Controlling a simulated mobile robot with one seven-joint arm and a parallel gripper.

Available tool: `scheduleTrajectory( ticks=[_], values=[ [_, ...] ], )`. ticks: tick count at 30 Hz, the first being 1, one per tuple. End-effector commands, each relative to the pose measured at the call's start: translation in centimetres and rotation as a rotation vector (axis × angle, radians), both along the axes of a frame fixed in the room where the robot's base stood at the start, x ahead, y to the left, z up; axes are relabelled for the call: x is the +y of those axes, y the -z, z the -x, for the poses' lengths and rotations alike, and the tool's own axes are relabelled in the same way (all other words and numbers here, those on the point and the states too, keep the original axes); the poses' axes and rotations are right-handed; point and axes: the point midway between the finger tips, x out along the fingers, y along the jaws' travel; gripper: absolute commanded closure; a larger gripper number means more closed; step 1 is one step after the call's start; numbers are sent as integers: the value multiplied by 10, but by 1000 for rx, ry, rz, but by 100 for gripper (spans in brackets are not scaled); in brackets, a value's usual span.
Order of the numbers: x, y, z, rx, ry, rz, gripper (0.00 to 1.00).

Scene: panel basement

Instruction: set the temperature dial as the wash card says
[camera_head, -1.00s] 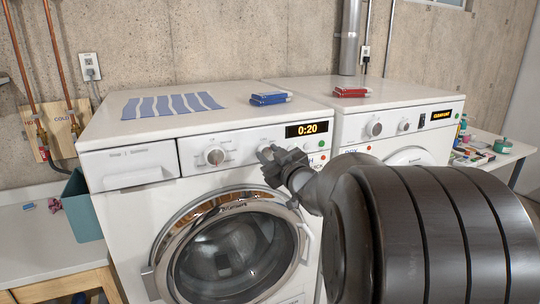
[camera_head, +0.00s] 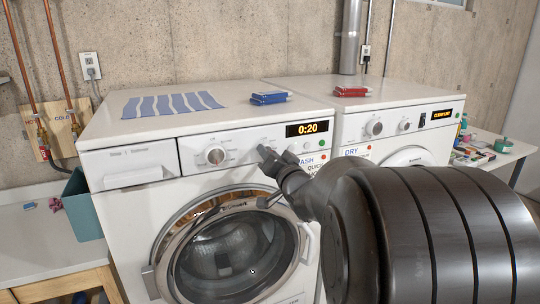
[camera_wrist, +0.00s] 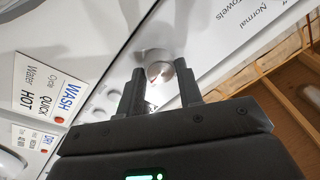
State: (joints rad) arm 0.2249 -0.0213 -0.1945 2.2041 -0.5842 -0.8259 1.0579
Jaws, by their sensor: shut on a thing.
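The washer (camera_head: 135,205) is the left machine. Its temperature dial is hidden behind my gripper (camera_head: 266,153) in the head view. In the wrist view, a silver round dial (camera_wrist: 157,71) sits between my two fingertips, and my gripper is shut on it. Its pointer setting cannot be read. The wash card (camera_wrist: 42,83) shows in the wrist view and reads Cycle QUICK, Water HOT; it also shows partly in the head view (camera_head: 312,160), at the washer's right front edge. The larger cycle dial (camera_head: 215,156) is left of my gripper.
The washer display (camera_head: 307,129) reads 0:20. The dryer (camera_head: 400,102) stands to the right with its own dials, and a dry card (camera_head: 357,151) is on its front. The round washer door (camera_head: 225,250) is below my gripper. A teal bin (camera_head: 83,212) is at left.

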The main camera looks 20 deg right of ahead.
Motion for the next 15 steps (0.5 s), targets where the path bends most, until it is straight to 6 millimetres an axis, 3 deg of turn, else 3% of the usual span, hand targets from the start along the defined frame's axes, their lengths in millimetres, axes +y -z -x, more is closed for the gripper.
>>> scheduleTrajectory(
  ticks=[15],
  values=[
    [1, 2, 0, 4, 0, -186, 90]
  ],
)
